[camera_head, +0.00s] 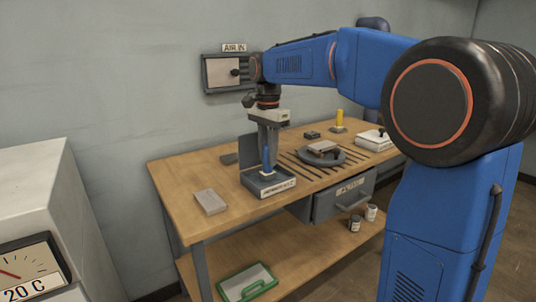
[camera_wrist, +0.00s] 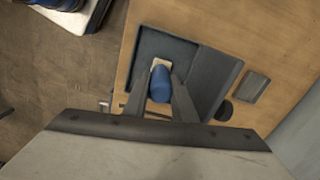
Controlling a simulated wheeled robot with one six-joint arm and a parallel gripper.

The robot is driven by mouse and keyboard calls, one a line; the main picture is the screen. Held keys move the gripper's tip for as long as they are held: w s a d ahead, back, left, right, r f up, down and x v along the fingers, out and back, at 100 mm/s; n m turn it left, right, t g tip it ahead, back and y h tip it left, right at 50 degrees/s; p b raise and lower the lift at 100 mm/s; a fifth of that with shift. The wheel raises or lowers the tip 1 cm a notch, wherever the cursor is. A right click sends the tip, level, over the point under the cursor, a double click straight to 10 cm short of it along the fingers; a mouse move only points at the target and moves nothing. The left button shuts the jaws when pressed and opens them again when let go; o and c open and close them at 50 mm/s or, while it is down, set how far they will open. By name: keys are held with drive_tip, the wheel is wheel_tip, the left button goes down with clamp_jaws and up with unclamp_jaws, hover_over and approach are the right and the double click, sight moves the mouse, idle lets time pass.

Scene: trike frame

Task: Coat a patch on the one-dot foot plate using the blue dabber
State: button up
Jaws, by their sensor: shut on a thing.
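My gripper (camera_head: 267,150) points down and is shut on the blue dabber (camera_head: 267,161), which stands upright between the fingers. The dabber also shows in the wrist view (camera_wrist: 160,88), with a pale pad at its end. It is over or in a labelled grey tray (camera_head: 279,190) with a dark inside, which also shows in the wrist view (camera_wrist: 143,42); whether the pad touches the tray floor I cannot tell. I cannot make out a one-dot mark on any plate. A grey flat block (camera_head: 210,201) lies left of the tray.
A dark round stand with a light plate (camera_head: 322,147) and several dark strips lie right of the tray. A yellow cylinder (camera_head: 339,117) and a white box (camera_head: 374,141) stand farther right. A drawer (camera_head: 340,198) hangs below the bench. The bench's left end is mostly clear.

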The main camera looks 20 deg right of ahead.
drive_tip(key=shift+r, duration=3.45)
drive_tip(key=shift+s, duration=0.1)
